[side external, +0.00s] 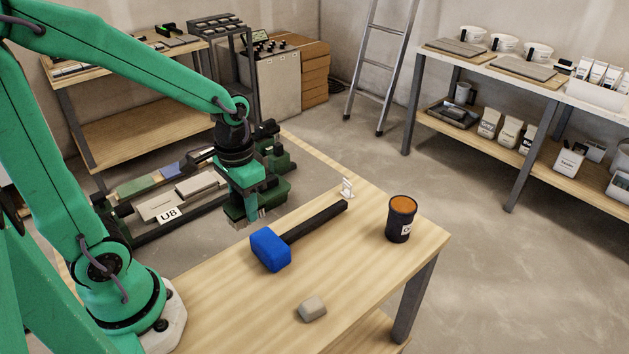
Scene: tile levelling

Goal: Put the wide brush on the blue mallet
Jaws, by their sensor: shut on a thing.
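The blue mallet lies on the wooden bench, its blue head (270,249) toward the left and its dark handle (318,220) running up to the right. My gripper (252,214) points down behind and slightly left of the mallet head, apart from it in the picture. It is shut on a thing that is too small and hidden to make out. I cannot pick out the wide brush for certain anywhere in view.
A dark cup with an orange top (401,218) stands near the bench's right corner. A small white tag holder (346,188) stands near the handle's end. A grey block (312,308) lies in front. A dark green machine with a tile labelled U8 (168,214) is behind.

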